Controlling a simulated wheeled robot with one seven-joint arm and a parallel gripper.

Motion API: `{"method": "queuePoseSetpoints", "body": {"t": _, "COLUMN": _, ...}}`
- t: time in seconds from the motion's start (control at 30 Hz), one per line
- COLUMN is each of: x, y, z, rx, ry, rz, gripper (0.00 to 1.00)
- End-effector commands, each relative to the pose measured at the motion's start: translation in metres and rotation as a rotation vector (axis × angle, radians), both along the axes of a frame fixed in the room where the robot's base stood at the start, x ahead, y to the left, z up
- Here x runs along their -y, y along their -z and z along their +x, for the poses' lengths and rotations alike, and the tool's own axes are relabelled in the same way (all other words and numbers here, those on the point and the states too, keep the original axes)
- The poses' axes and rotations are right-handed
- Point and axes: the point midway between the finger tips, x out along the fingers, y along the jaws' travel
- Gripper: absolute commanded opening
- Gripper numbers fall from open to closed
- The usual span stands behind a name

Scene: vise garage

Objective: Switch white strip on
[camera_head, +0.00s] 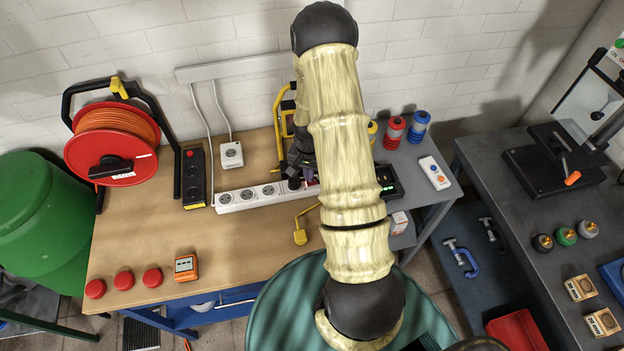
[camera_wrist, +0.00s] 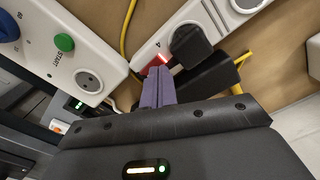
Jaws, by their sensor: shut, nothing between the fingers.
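The white strip (camera_head: 245,198) lies on the wooden workbench, with several sockets along it; my arm covers its right end. The strip also shows in the wrist view (camera_wrist: 215,22), with a black plug (camera_wrist: 190,46) in the socket nearest its end. A red switch (camera_wrist: 154,62) sits at that end beside the plug, with a bright glow on it. My gripper (camera_wrist: 158,72) is shut and empty, its purple fingertips right at the switch and partly covering it. I cannot tell whether they touch it.
A white box with a green START button (camera_wrist: 64,43) stands close left of my fingers. Yellow cable (camera_wrist: 128,28) runs near the strip. A black strip (camera_head: 194,177), an orange cable reel (camera_head: 112,143) and an orange meter (camera_head: 186,267) are on the bench.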

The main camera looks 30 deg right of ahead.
Motion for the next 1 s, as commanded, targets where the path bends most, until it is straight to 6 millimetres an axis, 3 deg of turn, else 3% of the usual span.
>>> {"method": "queuePoseSetpoints", "body": {"t": 0.8, "x": 0.0, "y": -0.056, "z": 0.0, "rx": 0.0, "ry": 0.0, "rz": 0.0, "gripper": 0.0}}
{"method": "queuePoseSetpoints", "body": {"t": 1.0, "x": 0.0, "y": -0.062, "z": 0.0, "rx": 0.0, "ry": 0.0, "rz": 0.0, "gripper": 0.0}}
